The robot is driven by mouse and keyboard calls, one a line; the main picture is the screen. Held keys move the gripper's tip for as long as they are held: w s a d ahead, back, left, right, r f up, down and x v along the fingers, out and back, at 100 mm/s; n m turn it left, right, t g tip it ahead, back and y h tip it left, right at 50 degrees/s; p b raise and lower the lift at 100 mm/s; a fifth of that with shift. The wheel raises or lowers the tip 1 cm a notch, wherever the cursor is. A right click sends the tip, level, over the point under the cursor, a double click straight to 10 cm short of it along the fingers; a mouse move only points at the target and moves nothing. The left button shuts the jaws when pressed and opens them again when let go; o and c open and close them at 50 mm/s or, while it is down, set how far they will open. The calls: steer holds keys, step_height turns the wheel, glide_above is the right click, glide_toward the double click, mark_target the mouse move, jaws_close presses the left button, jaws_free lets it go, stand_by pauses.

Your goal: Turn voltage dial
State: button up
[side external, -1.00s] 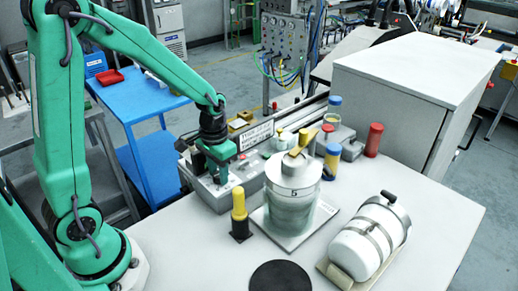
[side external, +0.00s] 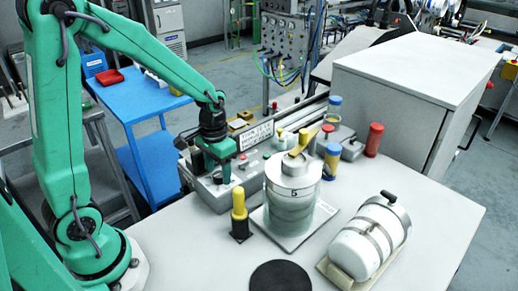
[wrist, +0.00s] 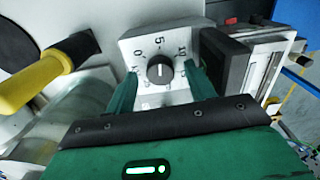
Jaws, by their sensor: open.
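The voltage dial (wrist: 160,70) is a round black knob with a white pointer line, set on a pale plate marked 0, 5, 10 and a further mark. In the wrist view its line points up, roughly at the 5. My gripper (wrist: 160,82) is open, with one green finger on either side of the knob. Gaps show between the fingers and the knob, and I cannot tell how deep the fingertips reach. In the side external view my gripper (side external: 217,177) is over the grey box (side external: 215,201), and hides most of the dial.
A yellow-topped black post (side external: 239,215) stands close in front of the box. A large white-lidded container (side external: 292,195) is to its right. A white cylinder (side external: 368,238) lies on a cradle farther right. A black disc (side external: 281,276) lies on the table's front.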

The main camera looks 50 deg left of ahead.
mark_target(217, 177)
steer(key=shift+r, duration=3.6)
steer(key=shift+r, duration=0.1)
steer(key=s+d+r+t, duration=0.3)
steer(key=s+r+t, duration=0.2)
steer(key=s+r, duration=0.4)
steer(key=shift+s+d+t, duration=0.15)
steer(key=shift+s+t, duration=0.15)
steer(key=shift+s, duration=0.9)
jaws_close()
stand_by(0.8)
